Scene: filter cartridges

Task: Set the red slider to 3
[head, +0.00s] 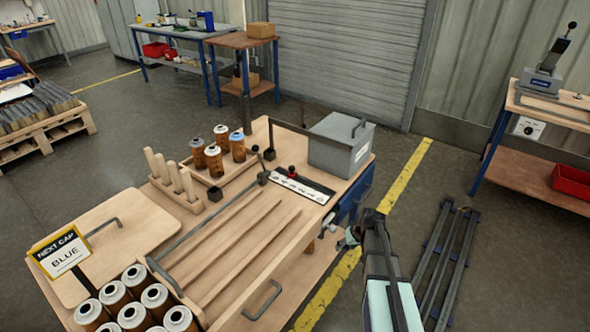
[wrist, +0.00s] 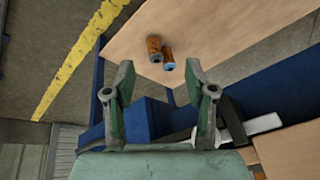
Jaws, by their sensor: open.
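The red slider knob (head: 291,171) sits on a white-and-black scale plate (head: 312,189) on the workbench top, toward the plate's left part. The scale marks are too small to read, so I cannot tell its setting. My gripper (head: 347,236) is beyond the bench's right edge, to the lower right of the slider and apart from it. In the wrist view my gripper (wrist: 160,82) has its two fingers spread, with nothing between them. The slider does not show in the wrist view.
A grey box (head: 340,143) stands just behind the plate, near a dark raised bar. Capped cartridges (head: 214,160) and wooden pegs stand left. A lower shelf (wrist: 215,35) bears two cartridges (wrist: 153,48). A sign (head: 62,252) reads "NEXT CAP BLUE".

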